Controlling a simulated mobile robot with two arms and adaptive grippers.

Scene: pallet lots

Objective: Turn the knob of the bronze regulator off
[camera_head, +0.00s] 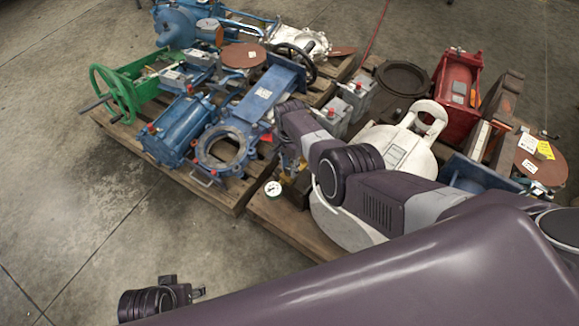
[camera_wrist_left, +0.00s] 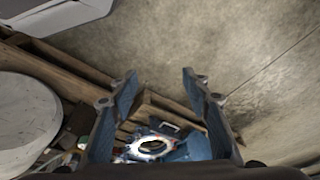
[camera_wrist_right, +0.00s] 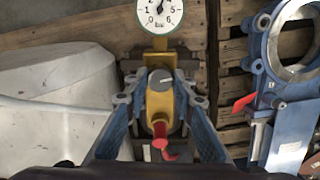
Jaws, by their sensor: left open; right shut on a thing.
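The bronze regulator (camera_wrist_right: 158,105) shows in the right wrist view as a yellow-bronze body with a round white pressure gauge (camera_wrist_right: 160,14) beyond it and a red part at its near end. Its grey round knob (camera_wrist_right: 160,80) faces the camera. My right gripper (camera_wrist_right: 160,90) is shut on the knob, one finger on each side. In the head view my right arm hides most of the regulator; the gauge (camera_head: 273,188) shows beside it. My left gripper (camera_wrist_left: 158,88) is open and empty, apart from the pallets, low at the left in the head view (camera_head: 190,292).
A white rounded housing (camera_wrist_right: 45,120) stands close left of the regulator in the right wrist view. A blue flanged valve (camera_head: 225,148) lies on the neighbouring wooden pallet (camera_head: 232,200). A green handwheel (camera_head: 115,92) stands farther left. The concrete floor (camera_head: 60,200) at left is clear.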

